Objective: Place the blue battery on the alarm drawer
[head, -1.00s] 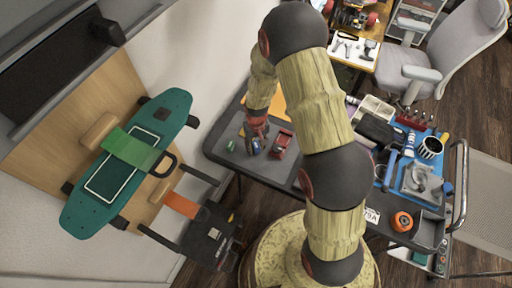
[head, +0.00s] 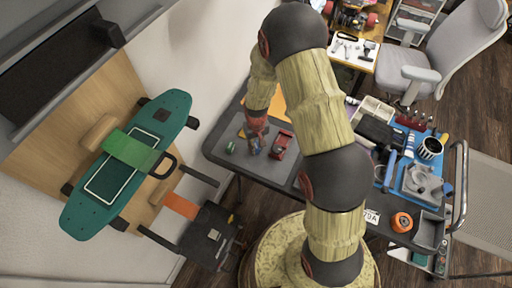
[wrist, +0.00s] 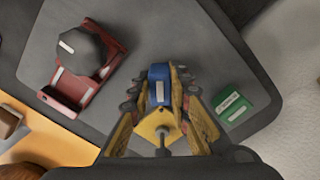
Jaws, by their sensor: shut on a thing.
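The blue battery (wrist: 158,80) is between the fingers of my gripper (wrist: 160,92) in the wrist view, and the fingers are shut on its sides. In the head view my gripper (head: 256,147) is low over the grey mat, and the battery is mostly hidden by it. A red, open-framed holder (wrist: 74,97) with a dark many-sided block lies to the left in the wrist view. It looks like the alarm drawer, and it shows right of my gripper in the head view (head: 281,144). Whether the battery touches the mat cannot be told.
A green battery (wrist: 234,104) lies close to the right of my gripper in the wrist view. The grey mat (wrist: 215,40) is clear between these things. Tools and parts crowd the table's right side, with an orange roll (head: 401,222) near its edge.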

